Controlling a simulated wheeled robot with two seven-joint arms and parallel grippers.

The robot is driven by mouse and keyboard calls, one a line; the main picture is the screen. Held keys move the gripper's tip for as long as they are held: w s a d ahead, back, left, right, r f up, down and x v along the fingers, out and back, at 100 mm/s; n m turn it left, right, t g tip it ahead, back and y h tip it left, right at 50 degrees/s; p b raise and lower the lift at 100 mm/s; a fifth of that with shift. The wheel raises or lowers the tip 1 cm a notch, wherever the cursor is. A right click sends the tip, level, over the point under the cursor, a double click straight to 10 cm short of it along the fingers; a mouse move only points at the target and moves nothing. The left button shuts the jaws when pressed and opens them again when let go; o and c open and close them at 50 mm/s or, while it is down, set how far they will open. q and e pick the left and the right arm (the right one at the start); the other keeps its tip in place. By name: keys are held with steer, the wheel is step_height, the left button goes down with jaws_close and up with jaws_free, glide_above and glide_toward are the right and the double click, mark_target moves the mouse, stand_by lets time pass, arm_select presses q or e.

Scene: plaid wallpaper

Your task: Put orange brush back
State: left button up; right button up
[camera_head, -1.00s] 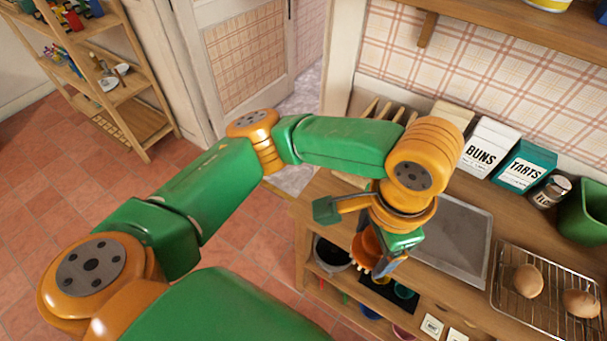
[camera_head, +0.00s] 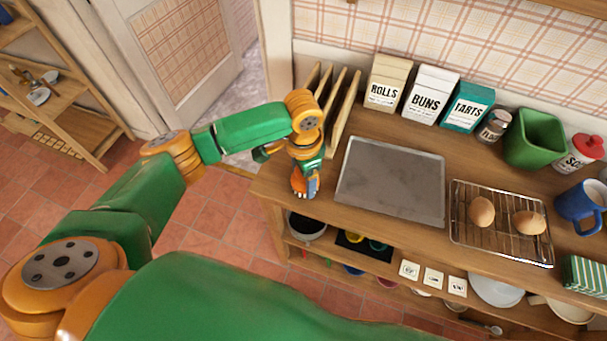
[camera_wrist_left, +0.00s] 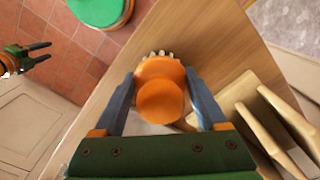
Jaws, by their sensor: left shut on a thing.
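The orange brush (camera_wrist_left: 160,92) is gripped between the two grey-blue fingers of my left gripper (camera_wrist_left: 162,105). Its round orange body faces the wrist camera, and pale bristles show at its far side. In the head view the left gripper (camera_head: 306,188) is at the left end of the wooden counter, with the orange of the brush (camera_head: 297,184) partly hidden by a finger. Whether the brush touches the counter I cannot tell. My right gripper (camera_wrist_left: 38,52) shows only in the left wrist view, off the counter, with its fingers apart and nothing between them.
Upright wooden boards (camera_head: 341,112) stand just behind the left gripper. A grey tray (camera_head: 390,180) lies to its right, then a wire rack (camera_head: 502,250) with two buns. Cartons, a jar and a green container (camera_head: 535,138) line the wall. Bare counter (camera_head: 285,160) shows around the gripper.

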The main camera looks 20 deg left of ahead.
arm_select(q)
steer(key=shift+a+f, duration=0.1)
steer(key=o, duration=1.5)
steer(key=shift+r, duration=0.2)
step_height(320, 180, up, 12)
steer(key=shift+b, duration=0.4)
steer(key=shift+f, duration=0.1)
